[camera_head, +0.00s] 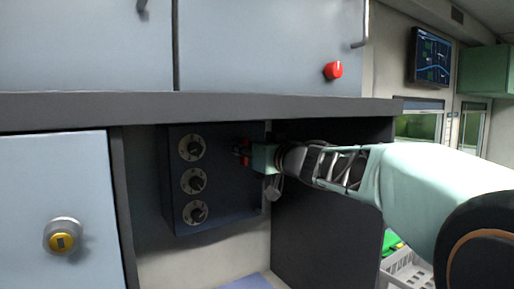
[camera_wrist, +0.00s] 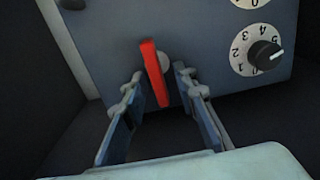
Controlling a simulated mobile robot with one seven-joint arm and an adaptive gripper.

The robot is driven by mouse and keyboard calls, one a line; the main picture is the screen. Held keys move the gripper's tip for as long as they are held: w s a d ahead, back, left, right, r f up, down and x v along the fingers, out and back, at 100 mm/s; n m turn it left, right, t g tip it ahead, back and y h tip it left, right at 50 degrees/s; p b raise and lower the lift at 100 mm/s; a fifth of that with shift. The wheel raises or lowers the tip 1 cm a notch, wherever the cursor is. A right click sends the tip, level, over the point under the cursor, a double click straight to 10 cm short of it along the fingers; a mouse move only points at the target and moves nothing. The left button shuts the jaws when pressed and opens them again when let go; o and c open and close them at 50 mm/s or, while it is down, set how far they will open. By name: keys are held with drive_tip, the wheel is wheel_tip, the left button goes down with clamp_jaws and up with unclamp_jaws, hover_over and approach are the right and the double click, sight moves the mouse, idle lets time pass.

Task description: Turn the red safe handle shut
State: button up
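The dark blue safe (camera_head: 225,200) is mounted under the counter, with dials down the left side of its door. Its red handle (camera_head: 244,148) is at the upper right of the door, partly hidden by my gripper (camera_head: 256,156) in the head view. In the wrist view the red handle (camera_wrist: 154,72) is a narrow bar, slightly tilted, beside a grey round hub. My gripper (camera_wrist: 157,78) is open, with one finger on each side of the handle. A gap shows between the handle and each finger, so I see no clear contact.
The counter edge (camera_head: 200,104) runs just above the safe and my arm. A dark side panel (camera_head: 325,225) stands right of the safe. A cabinet door with a yellow-centred knob (camera_head: 61,238) is at left. A white crate (camera_head: 408,272) is at lower right.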

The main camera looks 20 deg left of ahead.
idle(0.3)
clamp_jaws()
idle(0.4)
drive_tip(key=n, duration=0.3)
drive_tip(key=shift+s+a, duration=0.1)
drive_tip(key=n+b, duration=0.1)
drive_tip(key=n, duration=0.4)
drive_tip(key=f+n+b, duration=0.1)
drive_tip(key=n, duration=0.4)
drive_tip(key=n+b, duration=0.1)
drive_tip(key=n, duration=0.3)
drive_tip(key=shift+s+a+f+n+b, duration=0.25)
drive_tip(key=shift+s+a+n+b, duration=0.05)
drive_tip(key=shift+s+a+n, duration=0.1)
